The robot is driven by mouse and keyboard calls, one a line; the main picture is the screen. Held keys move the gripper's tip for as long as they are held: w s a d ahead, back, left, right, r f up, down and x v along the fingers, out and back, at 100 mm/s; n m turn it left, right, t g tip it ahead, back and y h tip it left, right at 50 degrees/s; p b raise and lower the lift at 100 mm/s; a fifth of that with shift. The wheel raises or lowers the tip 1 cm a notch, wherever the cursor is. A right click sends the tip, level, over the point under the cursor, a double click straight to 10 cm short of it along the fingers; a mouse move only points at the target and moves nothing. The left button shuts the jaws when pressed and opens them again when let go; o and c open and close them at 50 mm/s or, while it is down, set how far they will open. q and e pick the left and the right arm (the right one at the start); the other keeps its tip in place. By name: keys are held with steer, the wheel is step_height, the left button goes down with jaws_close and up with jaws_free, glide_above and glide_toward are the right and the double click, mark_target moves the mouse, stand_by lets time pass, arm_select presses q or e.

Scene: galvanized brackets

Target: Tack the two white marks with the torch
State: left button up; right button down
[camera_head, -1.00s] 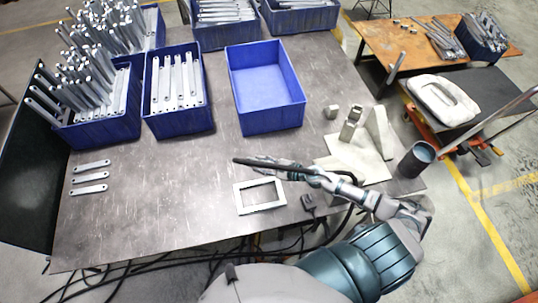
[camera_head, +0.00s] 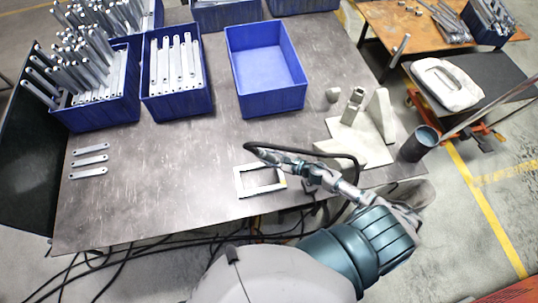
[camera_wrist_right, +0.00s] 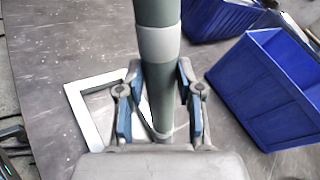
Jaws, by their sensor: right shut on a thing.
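The torch (camera_wrist_right: 157,45) is a dark grey cylinder with a paler band, and it fills the top middle of the right wrist view. My right gripper (camera_wrist_right: 158,90) is shut on it, with blue-padded fingers on both sides. In the head view, my right gripper (camera_head: 290,165) is over the upper edge of the pale metal frame (camera_head: 241,184), with a black hose arching around it. The frame lies flat near the table's front edge and also shows in the right wrist view (camera_wrist_right: 85,118). I cannot make out the white marks or whether the torch tip touches metal. My left gripper is not in view.
An empty blue bin (camera_head: 302,75) stands behind the frame. Blue bins of metal bars (camera_head: 178,112) stand at the left, with several flat bars (camera_head: 90,160) before them. A pale plate (camera_head: 370,151) with blocks and a dark cup (camera_head: 419,143) are at the right.

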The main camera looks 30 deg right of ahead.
steer(key=shift+d, duration=0.15)
stand_by(0.4)
steer(key=shift+f+b, duration=0.45)
steer(key=shift+b, duration=0.1)
stand_by(2.5)
steer(key=shift+r, duration=0.1)
step_height(320, 180, up, 6)
steer(key=p, duration=0.5)
stand_by(0.4)
